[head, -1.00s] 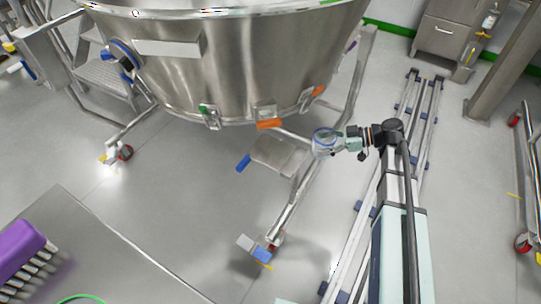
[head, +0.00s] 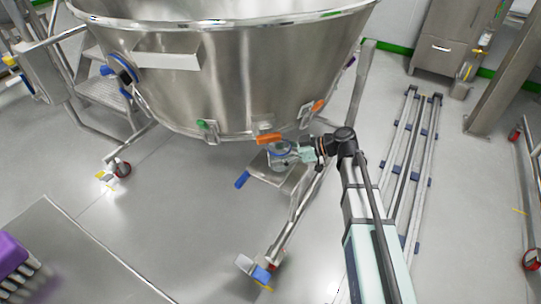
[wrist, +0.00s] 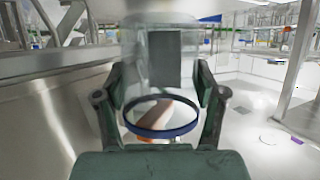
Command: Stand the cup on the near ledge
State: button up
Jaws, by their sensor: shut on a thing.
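The cup is clear with a blue ring at its rim; it shows in the head view (head: 281,155) and fills the middle of the wrist view (wrist: 160,133). My gripper (head: 297,153) is shut on it, with one dark green finger on each side in the wrist view (wrist: 159,85). In the head view the cup overlaps a flat steel plate (head: 264,179) below the big vessel; I cannot tell whether it touches the plate. Another flat steel ledge (head: 165,61) juts from the vessel's side at the upper left. Which one is the near ledge is not clear.
The large steel vessel (head: 240,80) stands close behind the cup, with orange and green clips along its lower edge. Its tubular frame leg (head: 288,228) runs beneath my arm. A purple brush (head: 12,255) is at lower left. Open floor lies between.

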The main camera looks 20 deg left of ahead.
aim_at(270, 154)
jog(key=a, duration=0.2)
jog(key=shift+s+a+b, duration=0.25)
jog(key=shift+a+b, duration=0.05)
jog(key=shift+a, duration=0.1)
jog(key=shift+a+f+b, duration=0.2)
jog(key=shift+f+b, duration=0.15)
jog(key=shift+f, duration=0.1)
jog(key=o, duration=1.1)
jog(key=shift+o, duration=0.2)
jog(key=shift+r, duration=0.2)
